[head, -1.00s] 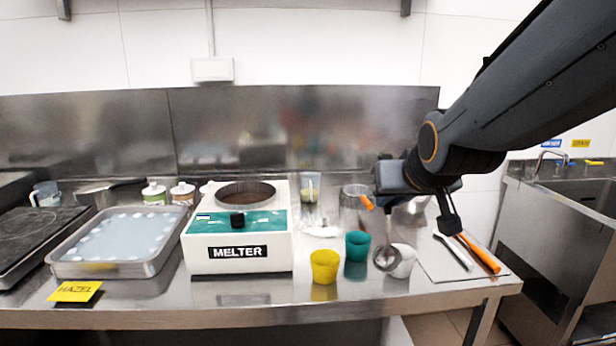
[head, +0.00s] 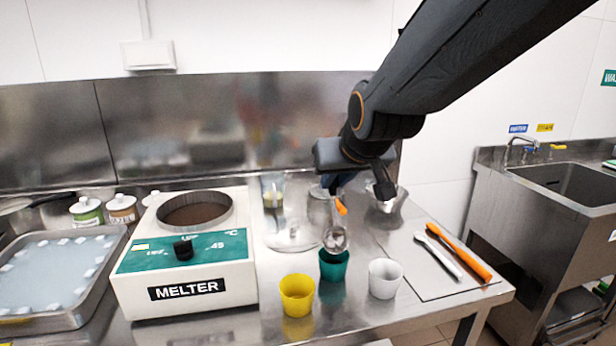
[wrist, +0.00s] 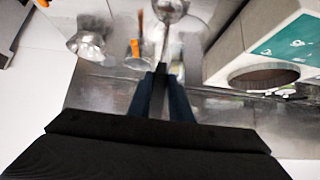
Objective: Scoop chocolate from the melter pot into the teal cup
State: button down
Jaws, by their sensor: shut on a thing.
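The white melter (head: 185,292) stands at left on the counter, with brown chocolate in its round pot (head: 195,212); the pot opening also shows in the wrist view (wrist: 262,78). The teal cup (head: 334,265) stands upright between the yellow cup (head: 297,294) and the white cup (head: 384,279). My gripper (head: 336,184) is shut on the handle of a metal ladle (head: 335,240). The ladle bowl hangs just at the teal cup's rim in the head view; I cannot tell whether it touches or holds chocolate. The wrist view shows my gripper (wrist: 163,75) around the ladle handle (wrist: 165,42).
A glass jug (head: 319,208) and a metal bowl (head: 385,212) stand behind the cups. A board (head: 415,270) with white-handled and orange-handled tools lies at right. A metal tray (head: 50,310) is left of the melter. A sink (head: 565,180) stands at far right.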

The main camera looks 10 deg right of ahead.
jog(key=w+g+p, duration=0.2)
jog(key=p, duration=0.1)
jog(key=w+g+p, duration=0.1)
jog(key=w, duration=0.1)
jog(key=shift+f+g, duration=0.3)
jog(key=shift+f, duration=0.05)
jog(key=w+f+g+p, duration=0.5)
jog(key=w+g+p, duration=0.2)
jog(key=g, duration=0.2)
jog(key=shift+w, duration=0.2)
dwell(0.4)
jog(key=shift+f, duration=0.1)
dwell(0.4)
